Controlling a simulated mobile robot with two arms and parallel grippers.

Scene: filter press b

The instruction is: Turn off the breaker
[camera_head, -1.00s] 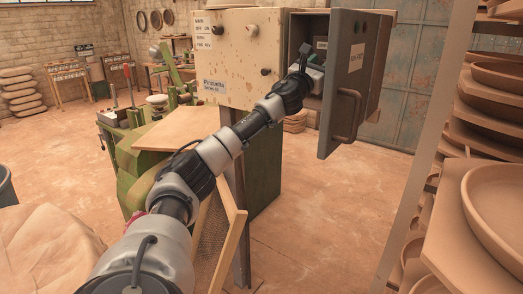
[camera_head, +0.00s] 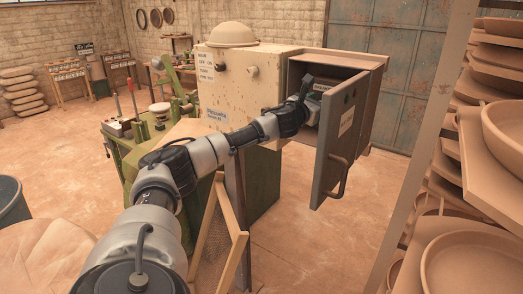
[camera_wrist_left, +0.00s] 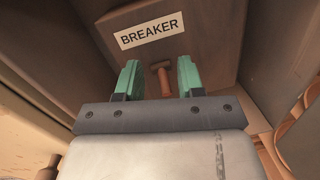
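The breaker is a brown T-shaped handle (camera_wrist_left: 161,76) inside the cabinet, under a white label reading BREAKER (camera_wrist_left: 152,30) in the left wrist view. My left gripper (camera_wrist_left: 160,80) is open, with green fingertips on either side of the handle and gaps on both sides. I cannot tell how deep the fingers reach around it. In the head view my left gripper (camera_head: 316,88) is inside the open cabinet (camera_head: 330,62), and the handle is hidden there. The grey cabinet door (camera_head: 340,135) stands open to the right. My right gripper is not in view.
The beige control box (camera_head: 240,85) with knobs adjoins the cabinet on the left. Shelves of clay dishes (camera_head: 490,185) stand close on the right. A wooden frame (camera_head: 222,235) leans below my left arm. Open floor lies between door and shelves.

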